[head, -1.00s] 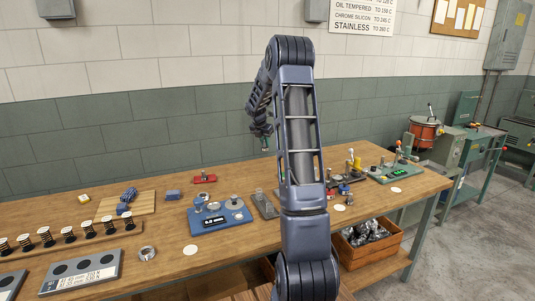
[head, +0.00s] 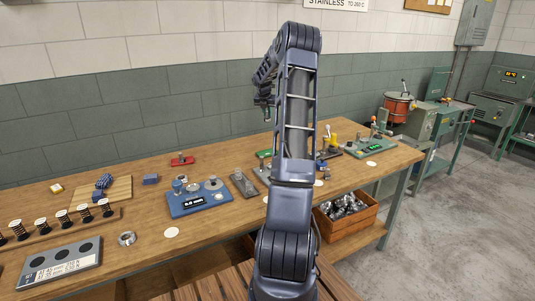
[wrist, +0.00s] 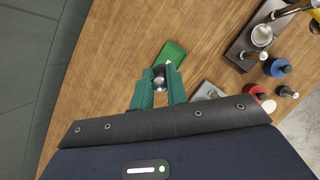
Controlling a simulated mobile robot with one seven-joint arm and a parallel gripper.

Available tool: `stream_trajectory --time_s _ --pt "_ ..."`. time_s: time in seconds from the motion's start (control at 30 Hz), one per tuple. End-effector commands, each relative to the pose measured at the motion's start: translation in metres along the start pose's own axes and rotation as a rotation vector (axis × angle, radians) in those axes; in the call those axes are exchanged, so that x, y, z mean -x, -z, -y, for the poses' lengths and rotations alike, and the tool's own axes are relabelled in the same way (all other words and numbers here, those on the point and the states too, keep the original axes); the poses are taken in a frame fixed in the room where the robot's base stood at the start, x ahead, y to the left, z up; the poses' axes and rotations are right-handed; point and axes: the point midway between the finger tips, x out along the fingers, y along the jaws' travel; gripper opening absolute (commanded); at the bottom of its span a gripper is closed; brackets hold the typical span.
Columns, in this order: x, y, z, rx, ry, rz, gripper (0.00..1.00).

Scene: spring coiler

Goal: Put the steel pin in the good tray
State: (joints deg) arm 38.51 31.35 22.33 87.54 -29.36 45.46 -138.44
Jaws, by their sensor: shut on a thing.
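My gripper (wrist: 160,84) is shut on the steel pin (wrist: 159,79), whose round silver end shows between the teal fingertips in the wrist view. The rest of the pin is hidden. In the head view my gripper (head: 267,112) is small and high above the back of the bench. A small green tray (wrist: 172,54) lies on the wood just beyond the fingertips in the wrist view. It also shows in the head view (head: 263,154), partly behind my arm, and is likely the good tray. A red tray (head: 182,160) lies further left.
A blue gauge with a display (head: 199,198) and a grey plate (head: 243,183) stand on the bench left of my arm. Several springs on a wooden rack (head: 60,227) are at far left. Tools on a dark base (wrist: 258,40) stand right of the green tray.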

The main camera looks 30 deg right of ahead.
Motion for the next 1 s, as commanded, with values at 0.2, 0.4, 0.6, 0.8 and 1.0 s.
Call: stream_trajectory --time_s 0.2,0.4,0.6,0.8,1.0 --pt "-0.025 0.008 0.002 0.005 -0.001 -0.002 0.0" --pt "-0.065 0.025 0.001 0.005 -0.001 -0.002 0.0" --pt "-0.105 0.042 0.002 0.005 -0.001 -0.002 0.0" --pt "-0.136 0.055 0.001 0.004 -0.001 -0.001 0.0" --pt "-0.147 0.059 0.001 0.003 -0.002 0.001 0.0"
